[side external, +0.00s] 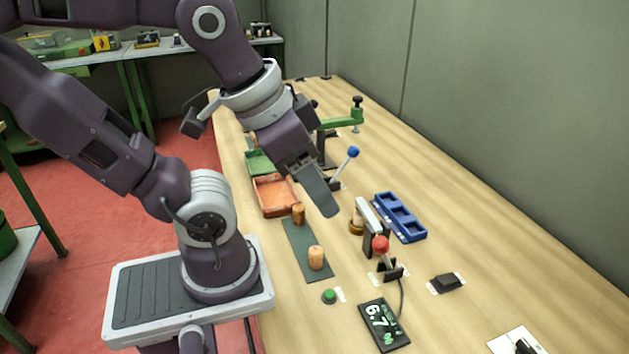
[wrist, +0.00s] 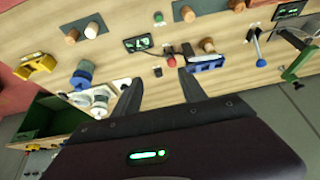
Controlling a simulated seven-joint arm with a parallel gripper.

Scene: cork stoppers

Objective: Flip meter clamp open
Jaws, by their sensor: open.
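The meter clamp shows in the side external view as a small dark bracket with a red ball-topped lever (side external: 380,244). The lever stands up beside a grey-white block (side external: 370,226). The meter (side external: 384,325) in front of it has a lit green readout and a cable to the clamp. In the wrist view the red knob (wrist: 171,61) lies just beyond and between the fingertips, beside the meter (wrist: 138,43). My gripper (side external: 322,198) is above the table, up and left of the clamp and apart from it. In the wrist view my gripper (wrist: 157,84) is open and empty.
Cork stoppers (side external: 316,257) stand on a dark mat (side external: 302,245). Nearby are an orange tray (side external: 268,198), a blue rack (side external: 406,224), a blue-knobbed lever (side external: 352,153), a green button (side external: 329,296) and a black block (side external: 445,283). The right of the table is mostly clear.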

